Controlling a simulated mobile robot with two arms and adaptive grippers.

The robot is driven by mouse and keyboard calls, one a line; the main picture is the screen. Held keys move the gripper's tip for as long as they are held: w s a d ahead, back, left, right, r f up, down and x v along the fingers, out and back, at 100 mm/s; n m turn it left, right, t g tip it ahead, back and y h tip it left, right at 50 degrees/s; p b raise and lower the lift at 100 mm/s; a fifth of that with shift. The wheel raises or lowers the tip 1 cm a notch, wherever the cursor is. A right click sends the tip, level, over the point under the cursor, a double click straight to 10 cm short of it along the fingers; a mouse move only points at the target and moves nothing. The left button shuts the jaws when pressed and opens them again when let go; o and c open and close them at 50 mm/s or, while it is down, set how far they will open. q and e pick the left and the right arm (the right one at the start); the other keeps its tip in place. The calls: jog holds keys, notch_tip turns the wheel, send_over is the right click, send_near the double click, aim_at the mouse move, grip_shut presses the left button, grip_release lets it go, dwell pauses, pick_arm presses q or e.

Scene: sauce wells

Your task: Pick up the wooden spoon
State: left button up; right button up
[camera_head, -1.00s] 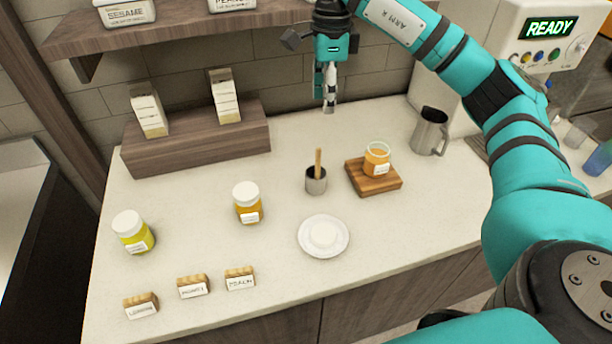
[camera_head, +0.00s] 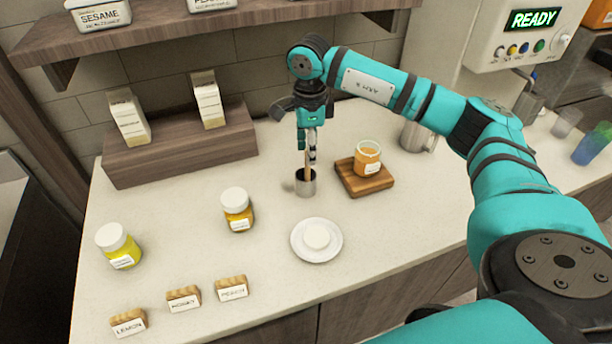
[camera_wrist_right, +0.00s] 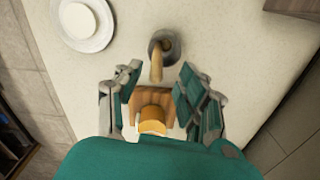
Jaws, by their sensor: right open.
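The wooden spoon (camera_head: 307,157) stands upright in a small metal cup (camera_head: 305,184) on the counter, its handle sticking up. In the right wrist view the spoon handle (camera_wrist_right: 156,66) rises from the cup (camera_wrist_right: 171,42) toward the space between my fingers. My right gripper (camera_head: 308,158) is open, pointing down just above the cup, its fingers near the top of the handle. In the right wrist view its two fingers (camera_wrist_right: 158,95) are apart, with no contact on the spoon visible. My left gripper is not in view.
An open orange jar (camera_head: 368,159) sits on a wooden board (camera_head: 364,181) just right of the cup. A white plate (camera_head: 300,241) is in front, a capped orange jar (camera_head: 236,210) to the left. A metal pitcher (camera_head: 413,137) stands behind my right arm.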

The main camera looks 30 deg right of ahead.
aim_at(307, 169)
jog(key=f, duration=0.1)
jog(key=f+p, duration=0.1)
jog(key=f, duration=0.1)
jog(key=f+p, duration=0.1)
jog(key=f, duration=0.1)
jog(key=shift+s+a+f, duration=0.1)
jog(key=shift+a+f, duration=0.1)
jog(key=shift+a, duration=0.15)
jog(key=shift+f, duration=0.25)
grip_shut()
